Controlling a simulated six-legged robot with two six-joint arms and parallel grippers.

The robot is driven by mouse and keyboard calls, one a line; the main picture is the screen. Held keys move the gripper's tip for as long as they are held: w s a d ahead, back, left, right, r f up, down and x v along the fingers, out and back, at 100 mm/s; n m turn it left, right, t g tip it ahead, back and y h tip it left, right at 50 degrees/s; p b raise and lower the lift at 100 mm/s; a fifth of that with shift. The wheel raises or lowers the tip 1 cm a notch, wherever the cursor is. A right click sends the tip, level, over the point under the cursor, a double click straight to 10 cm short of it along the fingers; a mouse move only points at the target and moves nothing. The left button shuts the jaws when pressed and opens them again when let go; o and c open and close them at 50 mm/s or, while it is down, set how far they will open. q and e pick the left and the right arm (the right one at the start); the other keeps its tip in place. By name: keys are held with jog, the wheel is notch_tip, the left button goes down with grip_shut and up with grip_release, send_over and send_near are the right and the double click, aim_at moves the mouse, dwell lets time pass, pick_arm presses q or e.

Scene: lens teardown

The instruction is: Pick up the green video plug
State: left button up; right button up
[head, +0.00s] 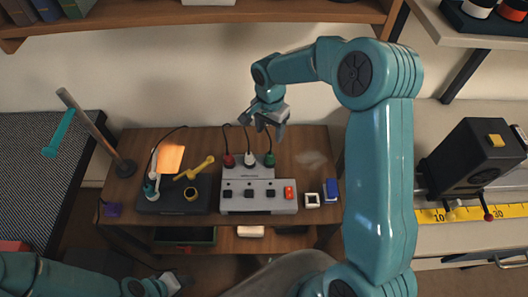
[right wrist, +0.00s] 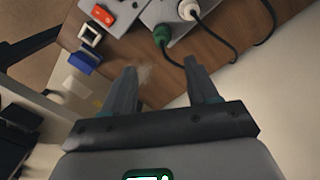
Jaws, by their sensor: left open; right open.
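The green video plug (head: 270,159) stands in the back part of the grey switch box (head: 259,205), at the right end of a row with a white plug (head: 250,160) and a red plug (head: 228,160). A black cable runs from it. My right gripper (head: 264,122) is open and empty above and behind the plugs. In the right wrist view the green plug (right wrist: 162,36) lies beyond the open fingertips (right wrist: 160,66), apart from them. The white plug (right wrist: 188,10) is beside it there. My left gripper (head: 172,283) is low at the left, open, away from the plugs.
A black base with a yellow-handled tool (head: 195,168) stands left of the box. A white square frame (head: 312,200) and a blue block (head: 331,190) sit to its right. A shelf (head: 300,12) crosses the back above.

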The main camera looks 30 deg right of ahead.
aim_at(270, 154)
jog(key=f+p, duration=0.1)
jog(key=f, duration=0.3)
jog(key=f+p, duration=0.1)
jog(key=f, duration=0.3)
jog(key=shift+s+d+f, duration=0.1)
jog(key=shift+d+f, duration=0.1)
jog(key=shift+f, duration=0.05)
notch_tip(270, 154, down, 5)
jog(key=shift+r+p, duration=0.2)
jog(key=shift+p, duration=0.6)
jog(key=shift+f, duration=0.45)
jog(key=c, duration=1.1)
